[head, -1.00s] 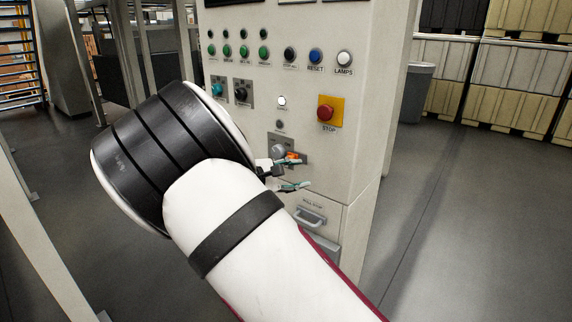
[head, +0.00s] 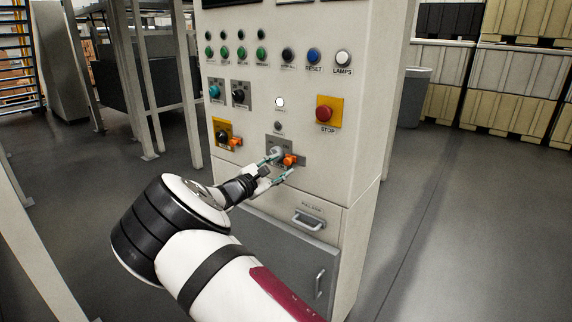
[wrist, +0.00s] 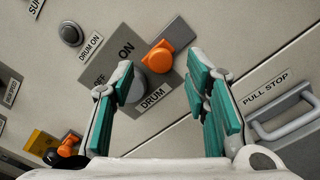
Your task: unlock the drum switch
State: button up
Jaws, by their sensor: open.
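The drum switch is a grey plate (head: 271,140) on the cabinet front, with a round grey knob (wrist: 136,90) and an orange lock piece (head: 290,160) beside it. In the wrist view the plate reads OFF, ON and DRUM, and the orange lock piece (wrist: 160,57) sits near the ON side. My gripper (head: 280,166) is open and empty at the switch. In the wrist view the two teal-padded fingers of my gripper (wrist: 158,75) stand either side of the orange piece and knob. The left finger partly hides the knob. I cannot tell whether either finger touches.
A yellow switch plate (head: 217,124) with a black knob and another orange piece (head: 236,142) is to the left. The red STOP button (head: 324,113) is up to the right. Floor to the right is clear.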

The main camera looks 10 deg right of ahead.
aim_at(286, 162)
jog(key=shift+x, duration=2.1)
grip_shut()
